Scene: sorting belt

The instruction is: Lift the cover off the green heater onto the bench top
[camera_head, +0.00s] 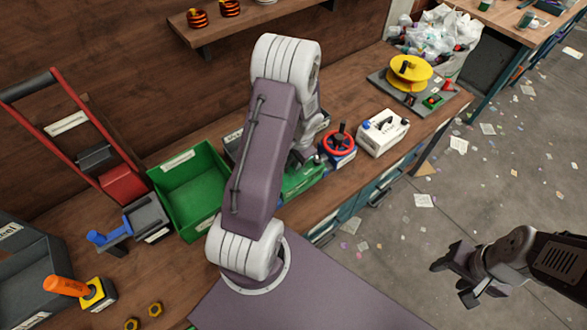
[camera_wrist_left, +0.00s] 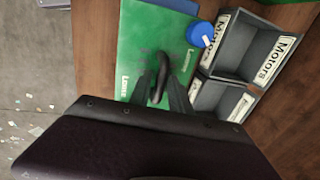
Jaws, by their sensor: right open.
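The green heater (camera_head: 303,180) stands on the bench, partly hidden behind my left arm in the head view. In the left wrist view its green cover (camera_wrist_left: 135,45) fills the top middle, with white labels and a dark loop handle (camera_wrist_left: 160,72). A blue knob (camera_wrist_left: 200,34) sits at its right edge. My left gripper (camera_wrist_left: 158,88) is at the handle, its dark fingers apart on either side of it; contact cannot be told. The cover appears to be on the heater. My right gripper (camera_head: 460,276) is open and empty, over the floor at the right.
A grey bin with compartments labelled Motors (camera_wrist_left: 250,55) stands close right of the heater. On the bench are a green bin (camera_head: 190,185), a red valve wheel (camera_head: 338,140), a white box (camera_head: 383,132) and a yellow reel (camera_head: 410,70). Little bench top is bare between them.

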